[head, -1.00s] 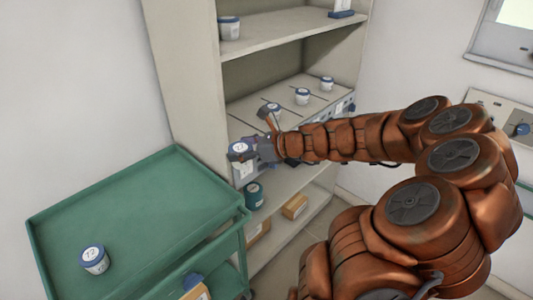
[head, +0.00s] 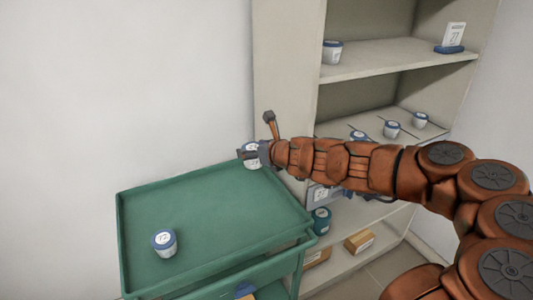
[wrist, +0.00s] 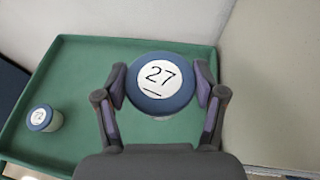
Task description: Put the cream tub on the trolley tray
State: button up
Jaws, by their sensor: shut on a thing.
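The cream tub (wrist: 160,84) has a blue-rimmed lid with a white disc marked 27; little of its pale body shows. My gripper (wrist: 161,92) is shut on it, one finger on each side. In the head view my gripper (head: 254,155) holds the tub at the far right corner of the green trolley tray (head: 190,205). In the wrist view the tray (wrist: 90,75) lies below the tub. I cannot tell the exact gap between them.
Another blue-lidded tub (head: 164,243) stands on the tray's near left part. The shelf unit (head: 287,80) stands right of the trolley, with several tubs and a card stand (head: 453,38). A teal tub (head: 321,220) and a box (head: 359,241) are lower. The tray's middle is clear.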

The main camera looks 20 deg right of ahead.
aim_at(251, 212)
jog(key=u, duration=2.35)
jog(key=i, duration=1.3)
jog(key=z, duration=2.7)
